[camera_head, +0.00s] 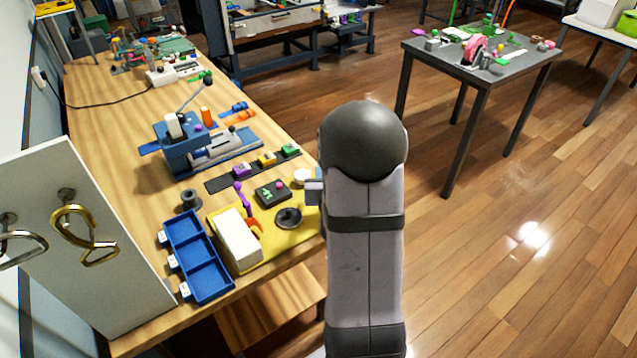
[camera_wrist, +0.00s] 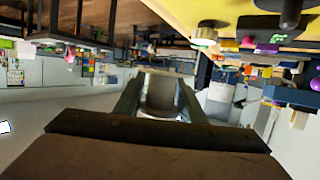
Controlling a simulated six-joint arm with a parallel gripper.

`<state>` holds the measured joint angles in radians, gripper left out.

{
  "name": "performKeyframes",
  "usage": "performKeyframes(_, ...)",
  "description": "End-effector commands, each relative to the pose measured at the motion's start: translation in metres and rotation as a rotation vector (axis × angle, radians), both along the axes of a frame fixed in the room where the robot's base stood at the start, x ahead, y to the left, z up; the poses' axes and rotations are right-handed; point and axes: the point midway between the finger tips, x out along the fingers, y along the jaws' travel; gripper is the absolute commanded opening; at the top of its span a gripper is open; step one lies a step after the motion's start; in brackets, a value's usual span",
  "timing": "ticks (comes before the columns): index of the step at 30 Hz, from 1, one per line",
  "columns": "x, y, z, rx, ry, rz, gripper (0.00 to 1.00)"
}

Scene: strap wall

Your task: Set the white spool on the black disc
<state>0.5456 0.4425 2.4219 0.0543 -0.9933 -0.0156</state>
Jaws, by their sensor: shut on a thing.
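The black disc (camera_head: 288,217) lies on the yellow mat near the bench's right edge, with a dark raised middle. My gripper (camera_wrist: 160,95) is shut on a pale, shaded, rounded thing that looks like the white spool (camera_wrist: 160,92). The spool is between the fingers, apart from the bench. In the head view my arm hides most of the gripper (camera_head: 314,190), which is just right of the bench edge, beside and above the disc. The held spool is not clear there.
A white round piece (camera_head: 302,175) stands at the bench's right edge. A black box (camera_head: 271,194), a white block (camera_head: 236,240) and a blue tray (camera_head: 197,262) are near the disc. A dark spool (camera_head: 190,199) stands farther left.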

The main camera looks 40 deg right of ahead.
Motion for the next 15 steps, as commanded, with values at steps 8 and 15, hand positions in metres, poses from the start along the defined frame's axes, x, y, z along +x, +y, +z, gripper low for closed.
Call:
performKeyframes(8, -0.021, -0.024, -0.025, 0.002, 0.004, -0.063, 0.11)
performKeyframes(15, -0.012, -0.064, -0.027, -0.004, -0.005, -0.076, 0.11)
